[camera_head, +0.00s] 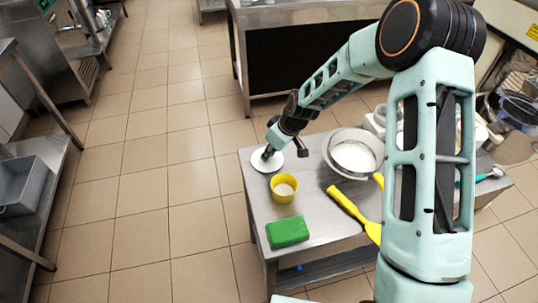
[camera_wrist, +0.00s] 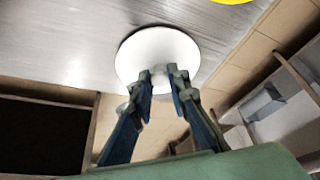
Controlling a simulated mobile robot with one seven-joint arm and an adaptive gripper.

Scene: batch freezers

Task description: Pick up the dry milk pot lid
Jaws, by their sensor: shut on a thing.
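The pot lid (camera_head: 259,164) is a round white disc near the left end of the metal table. It also shows in the wrist view (camera_wrist: 140,55), where it fills the upper middle. My gripper (camera_head: 268,153) is over the lid. In the wrist view my gripper (camera_wrist: 160,74) has its two fingertips closed around a small pale knob at the lid's middle. Whether the lid touches the table or hangs just above it, I cannot tell.
On the table (camera_head: 316,219) a yellow cup (camera_head: 281,195) with white content stands close to the lid. A green block (camera_head: 287,232), a metal pot (camera_head: 337,167) with white content and a yellow spatula (camera_head: 345,204) are further off. Tiled floor is clear left of the table.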

